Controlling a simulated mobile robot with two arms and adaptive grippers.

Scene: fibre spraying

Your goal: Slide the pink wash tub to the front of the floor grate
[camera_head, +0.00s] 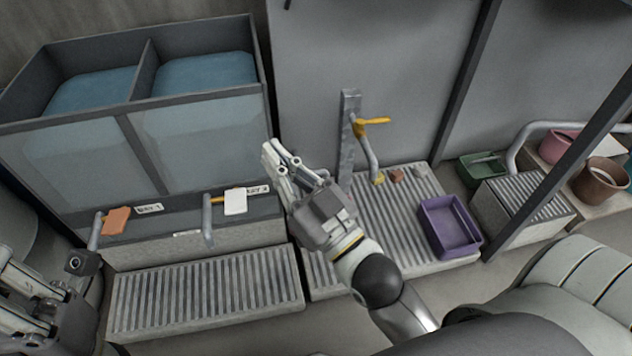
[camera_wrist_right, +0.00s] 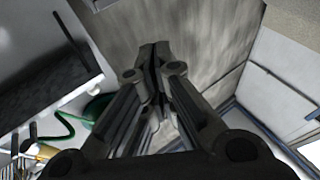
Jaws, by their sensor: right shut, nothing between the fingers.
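The pink wash tub (camera_head: 557,146) stands at the far right in the head view, on a pale ledge behind a dark post, partly hidden by a grey pipe. A slatted floor grate (camera_head: 385,215) lies right of the middle, under a standpipe, with a purple tub (camera_head: 450,227) on its right part. My right gripper (camera_head: 272,152) is shut and empty, raised in front of the blue-filled tanks, far left of the pink tub. Its shut fingers also show in the right wrist view (camera_wrist_right: 155,58). My left gripper (camera_head: 28,292) is at the lower left edge, partly cut off; its fingers are unclear.
A yellow-handled tap (camera_head: 371,122) rises behind the grate; small lumps (camera_head: 397,174) lie near it. Another slatted grate (camera_head: 205,295) is at the left front. A green tub (camera_head: 482,168), a raised slatted block (camera_head: 520,205) and a brown pot (camera_head: 601,182) stand at the right.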

